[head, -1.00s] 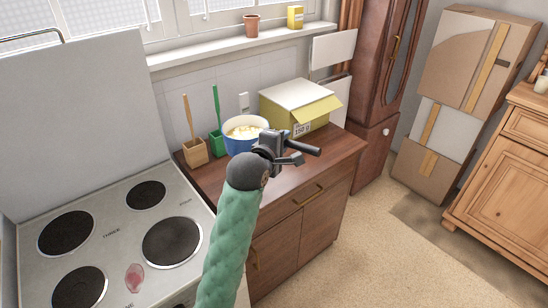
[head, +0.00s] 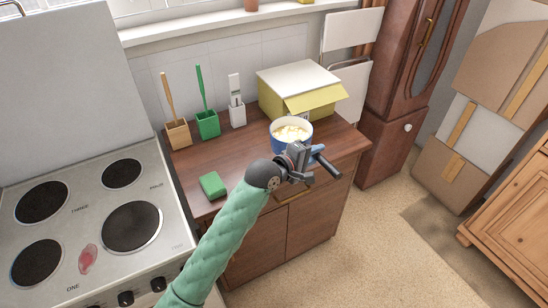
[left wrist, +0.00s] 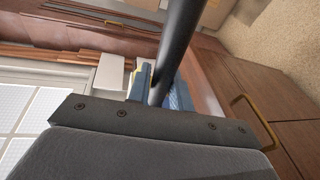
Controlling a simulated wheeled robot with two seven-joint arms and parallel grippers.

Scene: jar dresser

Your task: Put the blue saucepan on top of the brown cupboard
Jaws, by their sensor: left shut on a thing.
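The blue saucepan (head: 276,139), with pale yellow-white pieces inside, is upright over the right part of the brown cupboard's top (head: 235,163). I cannot tell whether its base touches the top. My left gripper (head: 310,167) is at its near right side, shut on the handle, whose dark end (head: 328,166) sticks out past the fingers. In the left wrist view the dark handle (left wrist: 179,45) runs up past a finger, with a bit of blue behind it. The pan's lower front is partly hidden by the gripper. My right gripper is not in view.
A yellow box (head: 268,95) with a white lid stands behind the pan. Wooden (head: 177,134), green (head: 208,125) and white holders (head: 237,115) line the wall. A green sponge (head: 213,185) lies on the near left. The stove (head: 75,215) adjoins left; a tall brown cabinet (head: 385,140) stands right.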

